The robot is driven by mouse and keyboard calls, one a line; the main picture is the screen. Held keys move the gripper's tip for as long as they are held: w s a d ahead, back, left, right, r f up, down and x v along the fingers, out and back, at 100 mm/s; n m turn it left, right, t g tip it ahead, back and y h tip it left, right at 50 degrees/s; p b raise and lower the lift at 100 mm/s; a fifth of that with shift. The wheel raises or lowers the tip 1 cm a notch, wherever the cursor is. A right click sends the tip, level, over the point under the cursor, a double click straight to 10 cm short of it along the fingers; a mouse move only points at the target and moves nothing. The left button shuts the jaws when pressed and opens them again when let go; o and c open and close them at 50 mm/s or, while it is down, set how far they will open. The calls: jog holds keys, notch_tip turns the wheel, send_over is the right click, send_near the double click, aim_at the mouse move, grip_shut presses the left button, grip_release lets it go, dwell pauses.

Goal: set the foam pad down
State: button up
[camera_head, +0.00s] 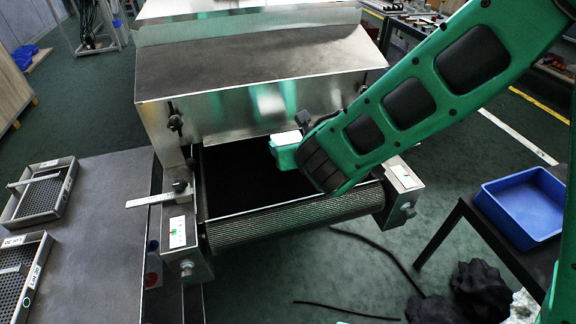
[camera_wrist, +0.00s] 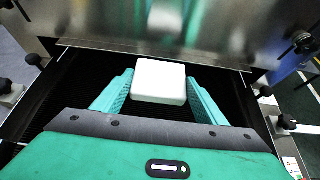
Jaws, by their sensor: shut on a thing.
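The foam pad (camera_wrist: 160,80) is a white block with rounded edges. In the wrist view it sits between the two teal fingers of my gripper (camera_wrist: 160,93), which is shut on it. In the head view the pad (camera_head: 286,138) shows as a small white top at my gripper (camera_head: 284,152), over the dark belt (camera_head: 236,180) of the tunnel dryer, close to the steel hood (camera_head: 255,95). Part of the gripper is hidden behind my arm. I cannot tell whether the pad touches the belt.
A ribbed roller (camera_head: 290,220) crosses the belt's near end between side brackets with knobs. A grey table (camera_head: 105,225) with perforated trays (camera_head: 42,190) is at the left. A blue bin (camera_head: 525,205) stands on a table at the right. The belt left of my gripper is clear.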

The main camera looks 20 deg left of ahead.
aim_at(289, 179)
jog(key=shift+s+a+f, duration=0.1)
jog(key=shift+a+f, duration=0.05)
jog(key=shift+f, duration=2.25)
jog(key=shift+a+f, duration=0.1)
jog(key=shift+f, duration=2.25)
jog(key=o, duration=1)
jog(key=shift+s+d+r, duration=0.15)
jog(key=shift+s+r, duration=0.1)
jog(key=shift+s, duration=0.05)
jog(key=v, duration=1.1)
jog(key=shift+d, duration=0.15)
jog(key=shift+s+r, duration=0.1)
